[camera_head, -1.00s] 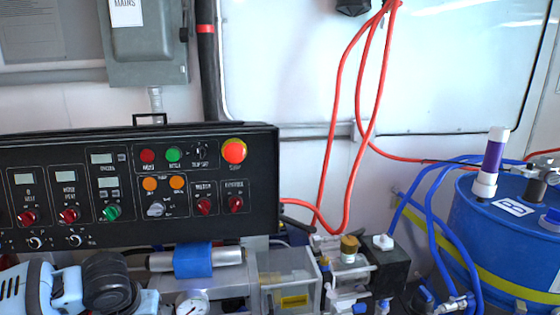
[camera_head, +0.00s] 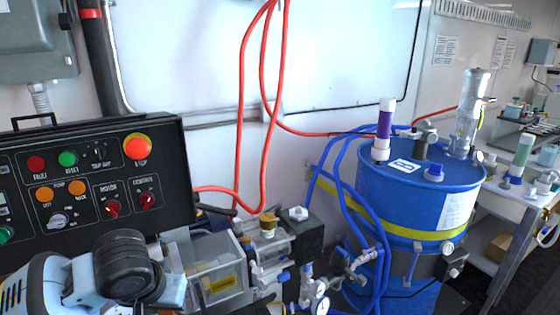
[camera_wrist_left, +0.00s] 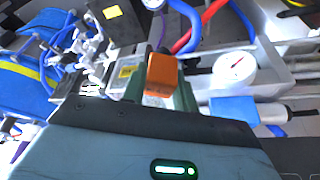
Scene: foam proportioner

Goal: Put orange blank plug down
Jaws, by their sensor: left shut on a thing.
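The orange blank plug (camera_wrist_left: 161,72) is a small orange block in the middle of the left wrist view. My left gripper (camera_wrist_left: 160,94) is shut on it, with the plug sticking out past the dark fingers. In the head view my left arm shows at the lower left, but its fingers and the plug cannot be made out there. My right gripper is in neither view.
A black control panel (camera_head: 88,190) stands at the left. The pump unit (camera_head: 215,268) with valves and hoses is at the lower middle. A blue drum (camera_head: 415,205) stands right of it. A bench (camera_head: 530,178) with several parts is at the far right.

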